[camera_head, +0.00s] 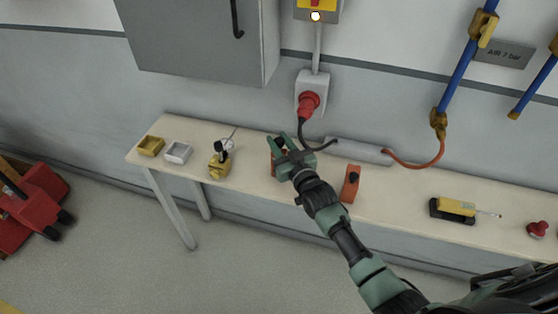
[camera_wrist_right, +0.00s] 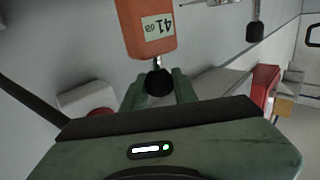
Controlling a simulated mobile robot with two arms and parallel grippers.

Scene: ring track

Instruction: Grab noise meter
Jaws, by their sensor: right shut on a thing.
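The noise meter (camera_wrist_right: 150,28) is an orange handheld box with a display reading 41 dB and a black ball on a short stem. In the right wrist view, my right gripper (camera_wrist_right: 157,82) is shut on it, with the black ball between its green fingers. In the head view, my right gripper (camera_head: 287,155) is over the bench, and part of the orange meter (camera_head: 275,163) shows beside it, mostly hidden. I cannot tell whether the meter touches the bench top. My left gripper is not in view.
On the long bench (camera_head: 395,202) stand a yellow tray (camera_head: 151,145), a white tray (camera_head: 178,152), a brass device (camera_head: 219,166), another orange device (camera_head: 350,184), a yellow tool (camera_head: 456,207) and a red button (camera_head: 538,228). A red plug (camera_head: 308,104) and cable are behind the gripper.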

